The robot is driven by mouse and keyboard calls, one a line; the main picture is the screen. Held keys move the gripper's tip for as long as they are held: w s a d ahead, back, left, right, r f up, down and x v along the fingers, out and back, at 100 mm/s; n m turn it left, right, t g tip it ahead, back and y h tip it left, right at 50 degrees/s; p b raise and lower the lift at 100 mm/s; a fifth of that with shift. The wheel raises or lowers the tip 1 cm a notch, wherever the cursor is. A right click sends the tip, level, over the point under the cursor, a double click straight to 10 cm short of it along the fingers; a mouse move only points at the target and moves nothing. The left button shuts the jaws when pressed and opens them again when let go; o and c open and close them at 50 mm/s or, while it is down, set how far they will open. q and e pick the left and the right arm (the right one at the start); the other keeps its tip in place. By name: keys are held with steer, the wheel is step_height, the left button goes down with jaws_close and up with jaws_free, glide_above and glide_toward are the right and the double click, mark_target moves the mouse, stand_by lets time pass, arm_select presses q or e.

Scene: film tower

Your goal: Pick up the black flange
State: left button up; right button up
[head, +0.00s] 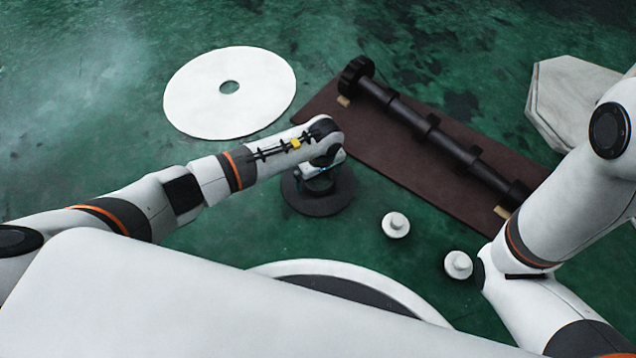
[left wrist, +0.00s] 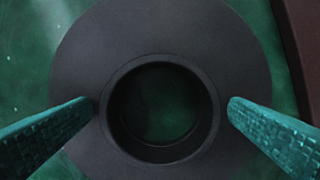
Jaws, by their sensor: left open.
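The black flange (head: 318,202) lies on the green floor in the head view, partly hidden by my left wrist above it. In the left wrist view it is a wide dark disc with a raised round collar (left wrist: 160,62) around a central hole, and green floor shows through the hole. My left gripper (left wrist: 160,112) is open. Its two teal fingers stand on either side of the collar, and whether they touch it I cannot tell. My right gripper does not show, only part of my right arm.
A white disc with a small hole (head: 190,105) lies at the back left. A dark shaft with collars (head: 425,130) rests on a brown board (head: 400,168) at the right. Two small white knobbed pieces (head: 395,225) (head: 458,265) stand nearby. A pale slab (head: 570,100) lies at the far right.

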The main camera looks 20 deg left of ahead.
arm_select(q)
steer(key=shift+c, duration=0.6)
steer(key=c, duration=1)
